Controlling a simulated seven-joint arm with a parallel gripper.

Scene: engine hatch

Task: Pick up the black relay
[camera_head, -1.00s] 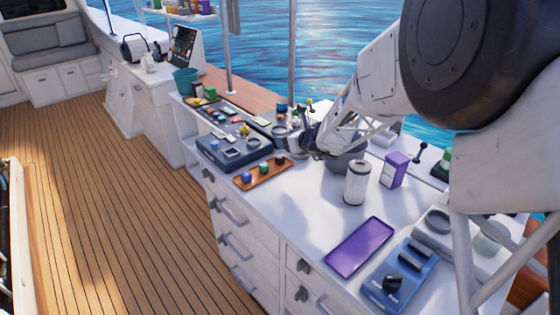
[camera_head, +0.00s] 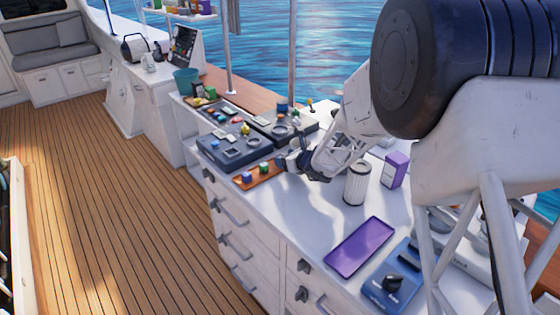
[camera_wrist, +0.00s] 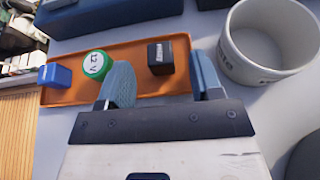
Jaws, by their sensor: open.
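The black relay (camera_wrist: 160,57) is a small dark cube with a pale label, standing at the right end of an orange tray (camera_wrist: 140,88) in the wrist view. My gripper (camera_wrist: 158,85) is open, with one blue-grey finger on each side of the relay's line and the relay just beyond the fingertips, apart from them. In the head view my gripper (camera_head: 290,165) is over the right end of the tray (camera_head: 262,178) and hides the relay.
On the tray, a green cylinder marked 12 V (camera_wrist: 96,65) stands close to the left finger, and a blue block (camera_wrist: 55,75) is at the left end. A grey bowl (camera_wrist: 268,45) stands close beside the right finger.

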